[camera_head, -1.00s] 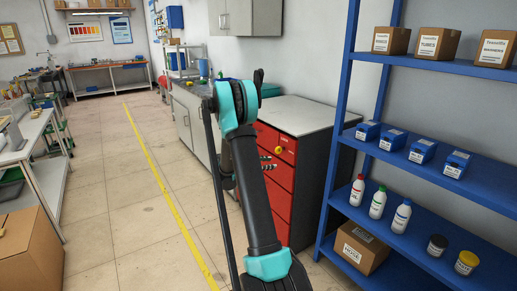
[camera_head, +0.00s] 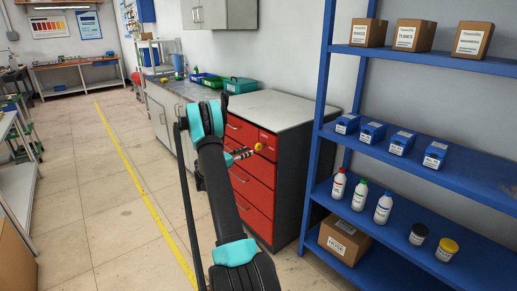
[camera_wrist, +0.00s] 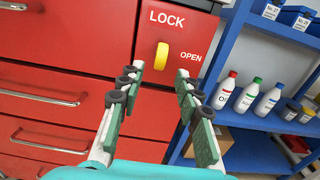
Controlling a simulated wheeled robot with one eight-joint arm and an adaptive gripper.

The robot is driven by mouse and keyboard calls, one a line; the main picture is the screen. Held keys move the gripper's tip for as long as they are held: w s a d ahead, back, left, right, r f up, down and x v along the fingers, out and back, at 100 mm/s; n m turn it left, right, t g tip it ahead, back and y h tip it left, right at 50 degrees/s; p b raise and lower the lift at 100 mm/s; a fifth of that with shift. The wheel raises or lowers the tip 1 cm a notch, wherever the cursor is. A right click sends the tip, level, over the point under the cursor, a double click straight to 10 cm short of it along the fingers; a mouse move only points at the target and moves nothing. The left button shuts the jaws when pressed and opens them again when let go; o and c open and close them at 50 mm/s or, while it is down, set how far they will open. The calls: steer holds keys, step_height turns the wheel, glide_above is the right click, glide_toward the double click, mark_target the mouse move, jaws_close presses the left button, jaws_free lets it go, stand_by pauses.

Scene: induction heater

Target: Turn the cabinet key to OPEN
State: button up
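The red cabinet (camera_head: 252,190) has a yellow key (camera_head: 258,147) on its upper front. In the wrist view, the key (camera_wrist: 162,55) stands upright, with the white word LOCK above it and OPEN to its right. My gripper (camera_wrist: 159,72) is open, its two fingers pointing at the panel with their tips on either side of the key's lower end. It looks empty, and I cannot tell whether either finger touches the key. In the head view, my gripper (camera_head: 243,154) is small, just left of the key and partly hidden by my arm.
A blue shelf (camera_head: 318,130) with boxes and bottles stands close to the right of the cabinet. A grey counter (camera_head: 172,88) with green bins runs behind it. The floor to the left (camera_head: 110,190) is clear, with a yellow line along it.

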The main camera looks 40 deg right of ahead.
mark_target(259, 147)
steer(key=d, duration=0.9)
steer(key=shift+w+d, duration=0.1)
steer(key=shift+w, duration=0.2)
jaws_close()
